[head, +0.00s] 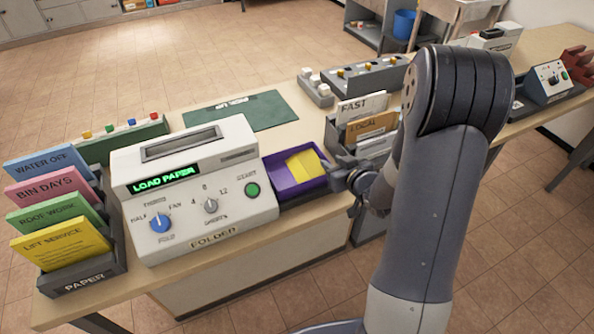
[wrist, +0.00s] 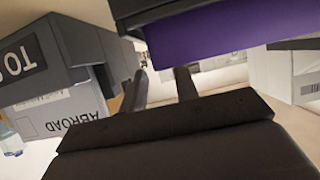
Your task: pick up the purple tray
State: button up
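The purple tray (head: 289,181) sits at the right side of the white folder machine (head: 196,190), with a yellow paper (head: 306,165) lying in it. In the wrist view the tray's purple wall (wrist: 215,35) fills the upper right, close above my fingers. My gripper (head: 345,180) is at the tray's right end in the head view, partly hidden by my arm. In the wrist view my gripper's two fingers (wrist: 161,88) stand apart with a gap between them, and nothing shows between them. Whether a finger touches the tray cannot be told.
A grey sorter (head: 340,140) with FAST and LOCAL cards stands just right of the tray. A paper rack (head: 100,262) with coloured cards is at the left. A green mat (head: 240,111) lies behind the folder. Open floor (head: 250,45) shows beyond the counter.

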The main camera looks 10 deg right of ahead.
aim_at(326, 158)
jog(key=x, duration=0.4)
jog(key=shift+w+a+r+p, duration=0.1)
jog(key=shift+w+r+p, duration=0.05)
jog(key=shift+p, duration=0.25)
grip_shut()
